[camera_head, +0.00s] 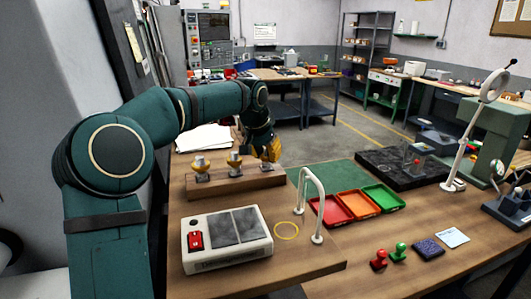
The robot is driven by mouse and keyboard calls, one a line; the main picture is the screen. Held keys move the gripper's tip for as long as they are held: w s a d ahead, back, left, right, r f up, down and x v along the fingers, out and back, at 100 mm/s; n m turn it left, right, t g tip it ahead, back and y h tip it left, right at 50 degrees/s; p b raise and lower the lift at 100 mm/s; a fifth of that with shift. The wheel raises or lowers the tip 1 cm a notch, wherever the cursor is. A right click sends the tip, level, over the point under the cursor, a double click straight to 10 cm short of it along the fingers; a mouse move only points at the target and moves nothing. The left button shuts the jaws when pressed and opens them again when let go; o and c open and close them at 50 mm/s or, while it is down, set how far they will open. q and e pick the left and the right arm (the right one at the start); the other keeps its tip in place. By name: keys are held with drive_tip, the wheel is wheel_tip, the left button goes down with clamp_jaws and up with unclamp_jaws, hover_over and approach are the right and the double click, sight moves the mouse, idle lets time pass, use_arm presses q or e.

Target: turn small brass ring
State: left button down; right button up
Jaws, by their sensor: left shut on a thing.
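My left arm comes in from the left and reaches over to the wooden rack. My left gripper (265,152) is at the right end of the rack, pointing down and shut on a small brass-coloured piece that its fingers mostly hide. I cannot tell whether the piece touches the rack. Two brass-coloured pieces with grey tops stand on the rack, one at the left (201,169) and one in the middle (234,161). A thin yellow ring shape (286,230) lies flat on the bench; I cannot tell if it is a loose ring or a marking. My right gripper is out of view.
The wooden rack (230,188) stands behind a white device (228,262) with a red switch. A white arched handle (310,180) rises beside red (330,212), orange (360,205) and green (383,197) trays. Red (379,260) and green (398,252) stamps stand front right.

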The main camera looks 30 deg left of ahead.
use_arm(q)
drive_tip(key=m+p, duration=0.1)
drive_tip(key=m, duration=0.1)
drive_tip(key=m+h+p, duration=0.1)
drive_tip(key=p, duration=0.1)
drive_tip(key=shift+a+r+m+h+p, duration=0.1)
drive_tip(key=shift+r+m+h+p, duration=0.1)
drive_tip(key=shift+m+h+p, duration=0.15)
drive_tip(key=m+p, duration=0.2)
drive_tip(key=shift+a+m+g+h, duration=0.1)
drive_tip(key=shift+m+g+h, duration=0.2)
drive_tip(key=shift+m+h, duration=0.05)
drive_tip(key=shift+w+f+m+h+p, duration=0.15)
drive_tip(key=shift+m+h+p, duration=0.15)
drive_tip(key=shift+m+p, duration=0.25)
drive_tip(key=c, duration=0.6)
unclamp_jaws()
drive_tip(key=shift+o, duration=0.2)
drive_tip(key=v, duration=1.2)
